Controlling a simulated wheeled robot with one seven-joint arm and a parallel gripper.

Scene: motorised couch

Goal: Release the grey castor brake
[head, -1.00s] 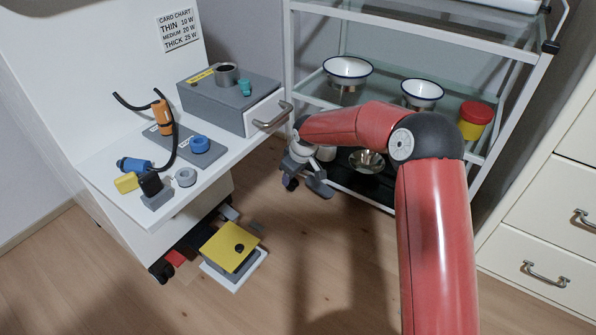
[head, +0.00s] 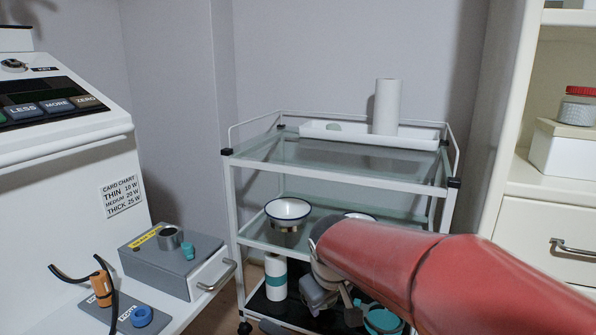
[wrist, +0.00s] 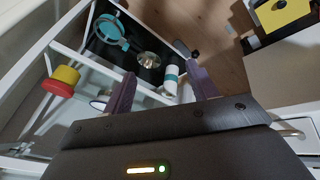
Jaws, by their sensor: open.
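My gripper (head: 332,304) is low in front of the glass trolley in the head view, partly hidden by my red forearm. In the wrist view its two fingers (wrist: 161,88) are apart with nothing between them. A small grey piece (wrist: 182,48) shows beside a dark castor (wrist: 195,54) at the trolley's foot, beyond the fingers; I cannot tell whether it is the grey brake. In the head view a trolley castor (head: 245,327) shows at the bottom edge. The couch's castors are outside the head view.
A yellow-topped pedal (wrist: 280,13) stands on the floor (wrist: 222,60). A side shelf carries a grey drawer box (head: 160,268). Cream drawers (head: 540,235) stand right.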

